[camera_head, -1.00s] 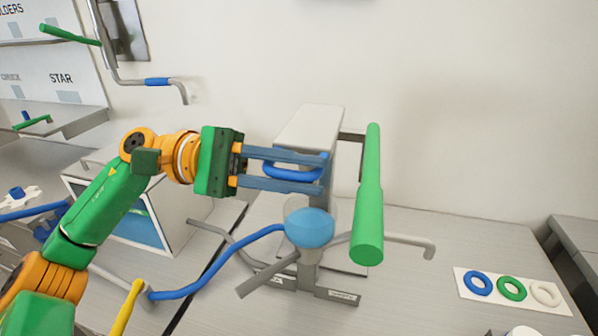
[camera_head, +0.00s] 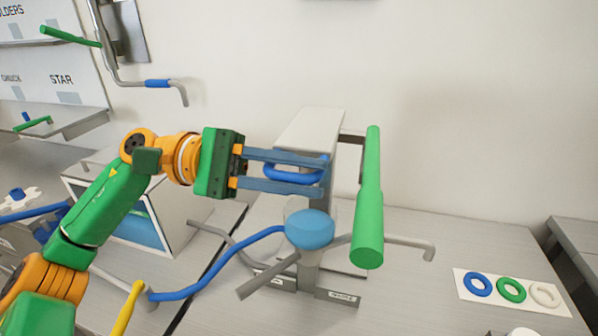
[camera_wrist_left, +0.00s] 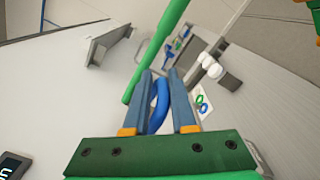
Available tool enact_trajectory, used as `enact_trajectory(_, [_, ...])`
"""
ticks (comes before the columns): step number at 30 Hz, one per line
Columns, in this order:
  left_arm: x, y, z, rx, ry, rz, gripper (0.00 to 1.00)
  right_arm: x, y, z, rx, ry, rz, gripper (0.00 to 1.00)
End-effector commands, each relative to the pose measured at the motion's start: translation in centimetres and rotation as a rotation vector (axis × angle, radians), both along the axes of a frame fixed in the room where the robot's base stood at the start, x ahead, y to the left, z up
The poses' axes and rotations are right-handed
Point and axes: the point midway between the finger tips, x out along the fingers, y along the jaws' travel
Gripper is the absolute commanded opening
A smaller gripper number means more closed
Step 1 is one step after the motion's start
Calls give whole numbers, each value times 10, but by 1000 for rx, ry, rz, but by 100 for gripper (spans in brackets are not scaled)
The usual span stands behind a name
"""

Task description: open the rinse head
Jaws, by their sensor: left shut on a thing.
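A grey-white box-shaped unit (camera_head: 311,128) stands on the bench in the middle of the head view, with a blue loop handle (camera_head: 296,173) on its near side. I cannot tell for sure which part is the rinse head. My left gripper (camera_head: 318,178) comes in from the left, its two long blue-grey fingers closed around the loop handle. The handle shows between the fingers in the left wrist view (camera_wrist_left: 159,104). A blue dome (camera_head: 310,229) sits just below the fingertips. My right gripper is not in view.
A thick green bar (camera_head: 369,200) stands upright just right of the fingertips. A blue bent tube (camera_head: 215,268) and a grey pipe (camera_head: 410,243) extend from beside the dome. Coloured rings (camera_head: 512,288) lie on a white card at right.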

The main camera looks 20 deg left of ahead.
Motion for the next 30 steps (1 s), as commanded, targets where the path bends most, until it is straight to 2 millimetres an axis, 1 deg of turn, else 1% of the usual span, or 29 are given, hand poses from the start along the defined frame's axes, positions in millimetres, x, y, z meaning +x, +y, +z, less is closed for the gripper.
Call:
enact_trajectory(1, [-1,-1,-2,9,9,-8,0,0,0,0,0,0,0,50])
enact_trajectory(5, [-1,-1,2,7,21,-6,0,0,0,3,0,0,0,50])
enact_trajectory(11, [0,0,15,3,57,-4,0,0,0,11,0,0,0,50])
enact_trajectory(14, [0,0,26,1,92,-3,0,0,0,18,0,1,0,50])
enact_trajectory(20, [5,0,57,-1,218,-3,0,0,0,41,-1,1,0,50])
enact_trajectory(24, [12,0,79,-3,225,-3,0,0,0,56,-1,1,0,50])
enact_trajectory(30, [23,0,105,-3,223,-2,0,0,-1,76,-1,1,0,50])
